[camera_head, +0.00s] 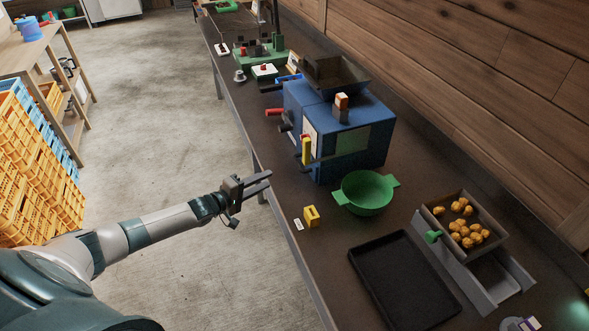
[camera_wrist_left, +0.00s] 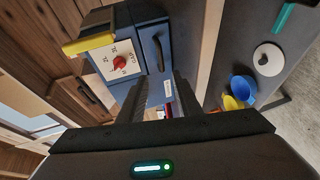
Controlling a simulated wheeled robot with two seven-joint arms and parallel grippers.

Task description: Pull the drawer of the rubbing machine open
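The blue machine (camera_head: 371,155), which I take to be the rubbing machine, stands on the long dark table with a dark hopper (camera_head: 337,74) on top. In the left wrist view its front shows a blue drawer face (camera_wrist_left: 152,37) with a black handle (camera_wrist_left: 158,53) and a white dial panel with a red knob (camera_wrist_left: 119,62). The drawer looks shut. My left gripper (camera_head: 263,185) is open and empty, short of the machine front near the table edge. Its fingers (camera_wrist_left: 158,95) point toward the drawer side in the wrist view. My right gripper is not in view.
A green bowl (camera_head: 366,194), a yellow block (camera_head: 311,216) and a black tray (camera_head: 404,281) sit on the table near the machine. A chestnut tray (camera_head: 437,214) stands at right. Orange crates (camera_head: 35,172) are stacked at left; the floor between is clear.

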